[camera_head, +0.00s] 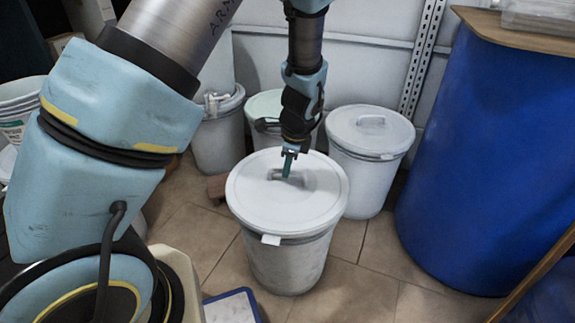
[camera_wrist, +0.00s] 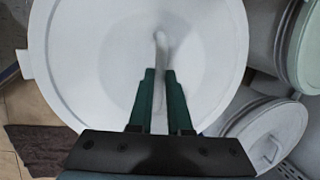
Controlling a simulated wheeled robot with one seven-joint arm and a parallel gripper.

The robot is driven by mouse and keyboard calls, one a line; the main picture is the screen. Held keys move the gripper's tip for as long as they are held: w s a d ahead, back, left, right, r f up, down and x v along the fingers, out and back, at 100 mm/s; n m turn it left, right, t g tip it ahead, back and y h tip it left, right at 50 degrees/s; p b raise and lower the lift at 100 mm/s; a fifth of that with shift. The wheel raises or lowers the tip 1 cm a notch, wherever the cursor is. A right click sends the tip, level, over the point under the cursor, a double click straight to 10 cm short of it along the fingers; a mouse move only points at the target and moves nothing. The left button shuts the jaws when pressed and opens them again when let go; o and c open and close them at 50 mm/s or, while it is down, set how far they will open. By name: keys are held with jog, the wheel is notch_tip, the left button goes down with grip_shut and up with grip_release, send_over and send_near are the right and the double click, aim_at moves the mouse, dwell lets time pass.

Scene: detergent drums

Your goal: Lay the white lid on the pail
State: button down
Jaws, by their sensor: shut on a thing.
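The white lid (camera_head: 262,210) lies over the mouth of the grey-white pail (camera_head: 285,265) in the middle of the head view. It looks level and roughly centred, but I cannot tell whether it is fully seated. A small white tab (camera_head: 271,240) shows at the pail's front rim. My gripper (camera_head: 288,165) points down at the lid's middle. In the wrist view my gripper (camera_wrist: 160,72) has its green fingers shut on the lid's handle (camera_wrist: 161,55), and the lid (camera_wrist: 85,60) fills most of the picture. The pail's inside is hidden.
A lidded pail (camera_head: 368,165) stands close at the right, with more pails (camera_head: 218,140) behind. A large blue drum (camera_head: 485,160) stands at the right. A blue-edged white thing (camera_head: 232,306) lies on the floor in front. Tiled floor (camera_head: 350,280) is clear at front right.

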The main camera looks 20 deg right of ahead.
jog(key=c, duration=0.8)
grip_release()
jog(key=shift+o, duration=0.4)
jog(key=o, duration=0.4)
jog(key=shift+o, duration=0.2)
jog(key=shift+r+p, duration=3.4)
jog(key=shift+r, duration=0.15)
jog(key=shift+f, duration=0.1)
